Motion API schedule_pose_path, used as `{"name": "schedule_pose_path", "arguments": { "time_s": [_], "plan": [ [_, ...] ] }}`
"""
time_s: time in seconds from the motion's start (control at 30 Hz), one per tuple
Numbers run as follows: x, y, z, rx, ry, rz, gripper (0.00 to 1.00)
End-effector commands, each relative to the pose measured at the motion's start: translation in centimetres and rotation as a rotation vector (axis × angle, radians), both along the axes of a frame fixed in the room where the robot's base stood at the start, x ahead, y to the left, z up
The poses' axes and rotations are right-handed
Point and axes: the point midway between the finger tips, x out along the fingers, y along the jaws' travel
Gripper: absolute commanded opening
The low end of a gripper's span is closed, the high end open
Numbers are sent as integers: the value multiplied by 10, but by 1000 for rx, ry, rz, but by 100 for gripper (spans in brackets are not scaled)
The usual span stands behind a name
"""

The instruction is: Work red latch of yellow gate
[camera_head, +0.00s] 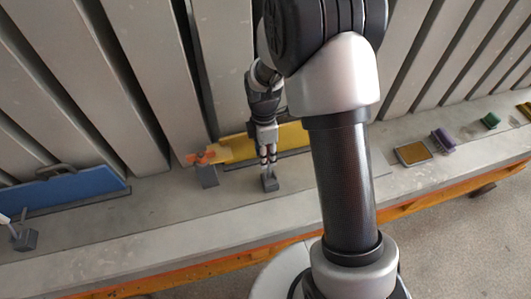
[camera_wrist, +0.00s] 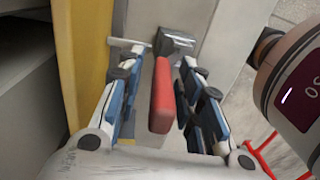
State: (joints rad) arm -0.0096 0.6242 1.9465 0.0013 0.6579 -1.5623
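The yellow gate (camera_head: 290,136) stands upright on the grey ledge, partly hidden behind my arm. In the wrist view its yellow face (camera_wrist: 85,50) runs along the left side. The red latch (camera_wrist: 162,95) is a rounded bar beside the gate, with a grey bracket (camera_wrist: 176,43) beyond its far end. My gripper (camera_wrist: 160,57) is open, with one finger on each side of the red latch and visible gaps to it. In the head view my gripper (camera_head: 267,157) points down over a small grey block (camera_head: 270,183) in front of the gate.
An orange piece (camera_head: 203,156) and a grey block (camera_head: 207,176) are at the gate's left end. A blue panel (camera_head: 65,190) with a handle stands further left. A yellow-topped tray (camera_head: 413,154), a purple block (camera_head: 443,139) and a green block (camera_head: 490,120) lie right. Grey slats rise behind.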

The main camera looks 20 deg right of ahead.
Motion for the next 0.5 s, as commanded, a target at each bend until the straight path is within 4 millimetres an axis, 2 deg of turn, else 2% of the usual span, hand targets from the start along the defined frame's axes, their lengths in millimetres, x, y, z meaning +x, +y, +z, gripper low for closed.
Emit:
{"name": "schedule_pose_path", "arguments": {
  "time_s": [0.07,0.5],
  "plan": [
    [0,0,0,0,0,0,28],
    [0,0,0,0,0,0,0]
  ]
}}
